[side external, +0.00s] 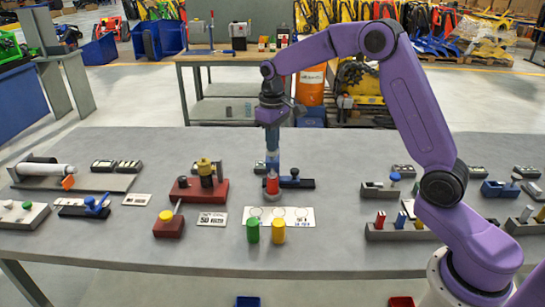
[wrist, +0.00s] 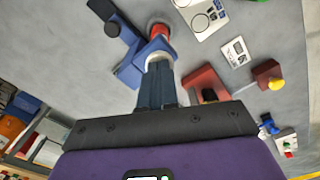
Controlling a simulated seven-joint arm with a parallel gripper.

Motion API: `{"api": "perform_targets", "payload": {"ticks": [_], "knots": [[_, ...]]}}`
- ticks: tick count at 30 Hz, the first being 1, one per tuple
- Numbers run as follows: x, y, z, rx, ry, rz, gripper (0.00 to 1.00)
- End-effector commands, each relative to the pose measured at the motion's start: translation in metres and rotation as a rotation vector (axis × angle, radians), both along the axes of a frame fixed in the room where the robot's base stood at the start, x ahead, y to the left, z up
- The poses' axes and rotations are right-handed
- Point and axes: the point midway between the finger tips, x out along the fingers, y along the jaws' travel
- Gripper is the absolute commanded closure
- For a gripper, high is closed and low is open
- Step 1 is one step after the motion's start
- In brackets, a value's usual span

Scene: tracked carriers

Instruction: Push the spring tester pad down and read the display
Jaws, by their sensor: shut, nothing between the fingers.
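My gripper (side external: 272,158) points straight down over the middle of the table, its fingers shut and empty. In the wrist view its fingertips (wrist: 158,66) overlap a white ring-shaped top beside a blue block (wrist: 130,70). A red round part (wrist: 159,30) shows just beyond; in the side view this red part (side external: 272,187) stands below the fingers. A dark base with a round black knob (side external: 294,172) adjoins it on the right. I take this group for the spring tester, but am not sure. I cannot tell whether the fingertips touch the pad, and no display reading is legible.
A white sheet with circles (side external: 291,212) lies in front, with a green cylinder (side external: 252,231) and a yellow cylinder (side external: 278,231). Left are a red base with a yellow-topped part (side external: 182,190) and a red block with a yellow knob (side external: 168,227). Bare table lies along the front edge.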

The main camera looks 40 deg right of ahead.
Motion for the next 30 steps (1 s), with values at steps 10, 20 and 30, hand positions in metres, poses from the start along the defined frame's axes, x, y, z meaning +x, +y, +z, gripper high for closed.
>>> {"api": "perform_targets", "payload": {"ticks": [10,20,30], "knots": [[0.0,0.0,-0.007,0.0,0.001,0.0,1.0],[0.0,0.0,-0.008,0.0,0.001,0.0,1.0],[-0.001,0.0,-0.012,-0.001,0.003,0.0,1.0]]}}
